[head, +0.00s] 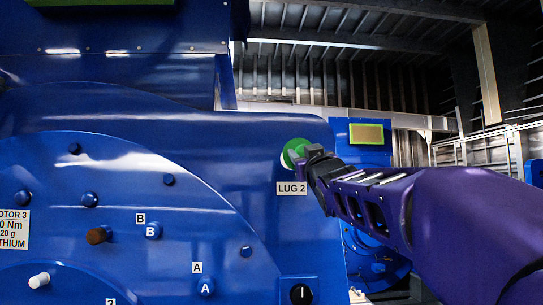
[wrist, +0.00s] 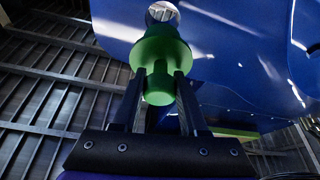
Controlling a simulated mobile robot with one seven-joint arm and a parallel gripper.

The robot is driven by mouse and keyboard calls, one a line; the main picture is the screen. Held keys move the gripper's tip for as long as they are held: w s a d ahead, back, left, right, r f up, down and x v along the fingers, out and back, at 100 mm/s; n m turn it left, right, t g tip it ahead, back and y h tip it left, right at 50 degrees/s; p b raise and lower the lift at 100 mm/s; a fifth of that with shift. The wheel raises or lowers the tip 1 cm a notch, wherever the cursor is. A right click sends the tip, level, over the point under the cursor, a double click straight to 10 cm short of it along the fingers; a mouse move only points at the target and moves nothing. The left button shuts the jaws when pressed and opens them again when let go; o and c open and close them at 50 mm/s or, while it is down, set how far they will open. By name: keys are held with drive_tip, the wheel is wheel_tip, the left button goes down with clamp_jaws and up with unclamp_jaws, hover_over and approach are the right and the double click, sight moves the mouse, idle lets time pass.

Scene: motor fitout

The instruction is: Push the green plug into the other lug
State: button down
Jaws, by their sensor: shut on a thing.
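The green plug (head: 291,148) is at the lug marked LUG 2 (head: 291,188), at the upper right corner of the blue housing. My gripper (head: 310,155) is shut on it, coming from the right. In the wrist view the plug (wrist: 160,50) stands between the two dark fingers (wrist: 159,82), its narrower end towards the round hole (wrist: 162,12) in the blue lug. The plug appears in line with the hole and just short of it; contact cannot be told. In the head view the plug covers most of the hole, leaving a pale crescent at its lower left.
The large blue motor housing (head: 240,140) fills the left. Bolts marked A (head: 205,287) and B (head: 153,231), a brown peg (head: 98,235) and a white peg (head: 39,280) stick out from its face. Open hall space lies behind.

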drive_tip(key=shift+s+f, duration=0.1)
drive_tip(key=shift+s, duration=0.15)
drive_tip(key=shift+w, duration=0.25)
drive_tip(key=shift+w+p, duration=0.85)
drive_tip(key=shift+w, duration=1.85)
drive_tip(key=shift+w, duration=0.2)
drive_tip(key=shift+w, duration=0.35)
drive_tip(key=shift+w, duration=0.3)
drive_tip(key=shift+w, duration=0.3)
drive_tip(key=shift+w+p, duration=0.6)
drive_tip(key=shift+w, duration=0.65)
drive_tip(key=shift+w, duration=0.35)
